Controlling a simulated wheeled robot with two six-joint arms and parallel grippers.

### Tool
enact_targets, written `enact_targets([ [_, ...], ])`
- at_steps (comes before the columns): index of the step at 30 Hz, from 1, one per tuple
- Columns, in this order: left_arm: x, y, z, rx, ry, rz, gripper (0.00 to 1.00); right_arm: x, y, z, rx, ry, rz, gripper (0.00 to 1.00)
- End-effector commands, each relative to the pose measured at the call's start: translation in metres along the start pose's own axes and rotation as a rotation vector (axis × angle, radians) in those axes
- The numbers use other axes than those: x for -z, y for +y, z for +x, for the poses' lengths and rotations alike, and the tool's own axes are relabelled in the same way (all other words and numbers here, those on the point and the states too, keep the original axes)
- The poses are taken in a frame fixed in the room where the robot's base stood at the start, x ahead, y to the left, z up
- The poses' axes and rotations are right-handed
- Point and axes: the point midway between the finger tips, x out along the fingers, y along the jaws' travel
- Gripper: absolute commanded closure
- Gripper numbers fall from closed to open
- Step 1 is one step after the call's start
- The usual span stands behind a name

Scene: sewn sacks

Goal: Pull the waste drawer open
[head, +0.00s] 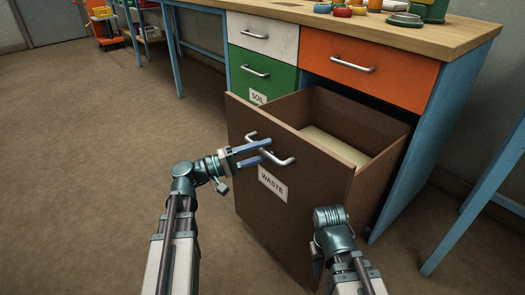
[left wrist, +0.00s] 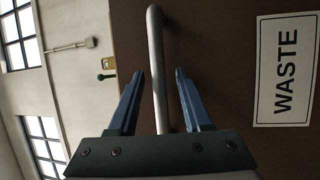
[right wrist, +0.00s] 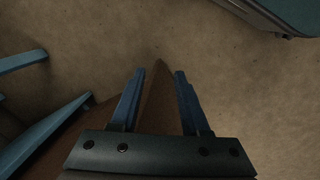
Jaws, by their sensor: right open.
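The brown waste drawer (head: 262,215) stands pulled out from the bench, its inside showing a pale floor. Its front carries a WASTE label (head: 272,184), also seen in the left wrist view (left wrist: 285,70), and a metal bar handle (head: 286,161). My left gripper (head: 268,150) is at the handle. In the left wrist view its blue fingers (left wrist: 160,75) are apart, with the handle bar (left wrist: 158,50) between them and gaps at both sides. My right gripper (right wrist: 160,73) is open, with a brown panel edge below or between its fingers; the head view hides its fingers.
Above are a green SOIL drawer (head: 262,72), a white drawer (head: 262,36) and an orange drawer (head: 370,68), all shut. The wooden benchtop (head: 440,38) holds small coloured pots. Blue table legs (head: 480,200) stand at right. The floor at left is clear.

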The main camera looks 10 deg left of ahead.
Motion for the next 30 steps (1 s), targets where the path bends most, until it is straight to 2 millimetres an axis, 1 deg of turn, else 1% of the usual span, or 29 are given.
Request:
enact_targets([
  [5, 0.0, 0.0, -0.002, 0.0, 0.001, 0.0, 0.5, 0.0, 0.0, 0.001, 0.0, 0.0, 0.0, 0.54],
  [8, 0.0, -0.001, -0.012, 0.0, 0.003, 0.0, 0.5, 0.0, 0.0, 0.003, 0.0, 0.0, 0.0, 0.54],
  [11, 0.0, -0.002, -0.031, 0.0, 0.005, 0.001, 0.5, 0.0, -0.001, 0.007, 0.0, 0.0, 0.0, 0.54],
  [15, 0.001, -0.002, -0.063, 0.0, 0.006, 0.0, 0.5, 0.001, -0.001, 0.013, 0.0, 0.0, 0.0, 0.54],
  [21, 0.001, -0.002, -0.103, 0.0, 0.005, 0.001, 0.5, 0.001, -0.002, 0.02, 0.0, 0.0, 0.0, 0.54],
  [25, 0.001, -0.001, -0.122, 0.0, 0.003, 0.0, 0.5, 0.001, -0.002, 0.023, 0.0, 0.0, 0.0, 0.54],
  [30, 0.0, -0.001, -0.136, 0.0, 0.001, 0.0, 0.5, 0.001, -0.003, 0.025, 0.0, 0.0, 0.0, 0.54],
])
